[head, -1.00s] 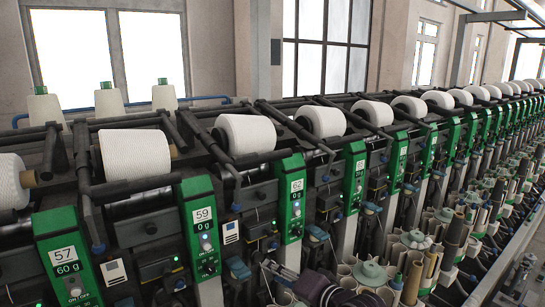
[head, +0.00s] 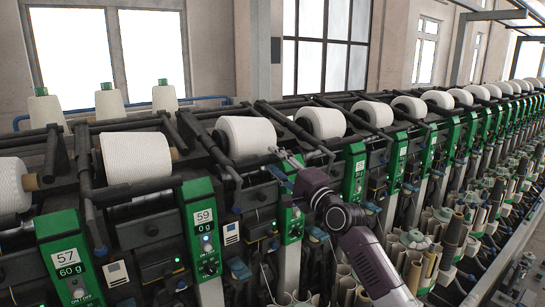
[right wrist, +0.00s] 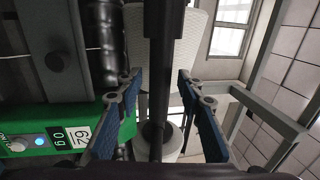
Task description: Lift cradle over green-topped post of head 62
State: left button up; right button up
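The green-topped post of head 62 (head: 291,222) stands below its white yarn package (head: 245,136); my right gripper and arm cover part of its front in the head view. In the right wrist view its green top (right wrist: 35,128) shows the 62 label at the lower left. The cradle's dark bar (head: 255,159) lies in front of the package. My right gripper (head: 287,158) is at the right end of this bar. In the right wrist view the bar (right wrist: 162,65) runs between the two spread fingers (right wrist: 158,88), with gaps visible on both sides. My left gripper is out of view.
The head 59 post (head: 201,228) and its package (head: 136,158) stand to the left. Another green-topped post (head: 354,173) stands close on the right. Dark bars and arms crowd the row. Cones and tubes (head: 415,240) fill the lower right.

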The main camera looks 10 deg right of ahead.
jog(key=shift+x, duration=0.95)
jog(key=shift+c, duration=0.4)
grip_shut()
